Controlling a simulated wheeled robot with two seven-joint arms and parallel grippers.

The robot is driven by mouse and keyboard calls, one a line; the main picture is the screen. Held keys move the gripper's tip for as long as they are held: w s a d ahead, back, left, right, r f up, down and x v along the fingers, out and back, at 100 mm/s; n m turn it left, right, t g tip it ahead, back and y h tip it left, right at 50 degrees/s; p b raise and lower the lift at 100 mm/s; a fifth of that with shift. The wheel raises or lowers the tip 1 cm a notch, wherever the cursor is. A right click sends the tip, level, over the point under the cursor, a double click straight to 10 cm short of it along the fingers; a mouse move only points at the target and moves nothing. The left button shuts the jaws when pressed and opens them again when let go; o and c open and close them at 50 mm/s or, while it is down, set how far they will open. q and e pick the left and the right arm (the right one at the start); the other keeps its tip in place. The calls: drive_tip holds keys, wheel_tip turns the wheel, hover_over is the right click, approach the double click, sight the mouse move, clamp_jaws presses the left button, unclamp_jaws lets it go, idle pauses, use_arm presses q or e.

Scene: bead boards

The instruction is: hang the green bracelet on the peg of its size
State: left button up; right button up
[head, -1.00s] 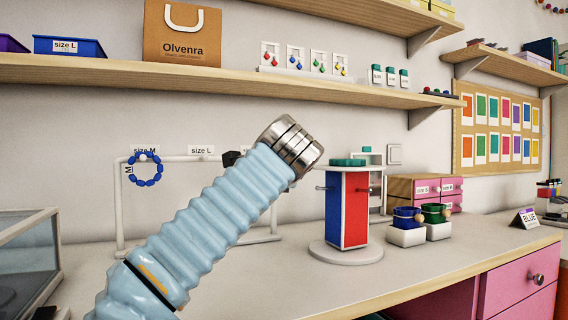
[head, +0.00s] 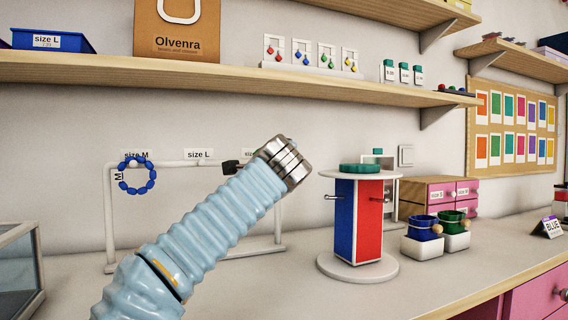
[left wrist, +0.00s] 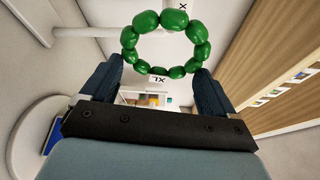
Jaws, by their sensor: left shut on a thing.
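The green bracelet (left wrist: 204,50) shows in the left wrist view, a ring of large green beads with a white XL tag. My left gripper (left wrist: 155,80) is shut on it at the tag side. In the head view my blue-sleeved left arm covers the gripper and bracelet, and only a dark part shows beside the sleeve. The white peg rack (head: 110,225) stands behind the arm, with labels size M (head: 137,155), size L (head: 199,155) and a third one partly hidden (head: 250,155). A blue bracelet (head: 122,183) hangs at size M. My right gripper is out of view.
A round stand with blue and red panels (head: 357,272) and side pegs stands right of the rack. Blue and green cups (head: 424,228) in white holders and a pink-drawer box stand farther right. A glass case (head: 20,265) is at left. A shelf (head: 230,82) runs above.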

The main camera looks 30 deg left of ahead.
use_arm(q)
drive_tip(key=w+a+f+p, duration=0.1)
drive_tip(key=w+a+p, duration=0.1)
drive_tip(key=w+a, duration=0.2)
drive_tip(key=shift+w+a+f, duration=0.35)
drive_tip(key=shift+w+a, duration=0.05)
drive_tip(key=shift+a, duration=0.4)
idle(0.5)
drive_tip(key=o, duration=0.8)
drive_tip(key=b+v, duration=0.2)
drive_tip(key=v, duration=0.3)
drive_tip(key=shift+w+f, duration=0.1)
drive_tip(key=shift+f, duration=0.1)
drive_tip(key=b+v, duration=0.2)
drive_tip(key=v, duration=0.7)
drive_tip(key=shift+r, duration=0.2)
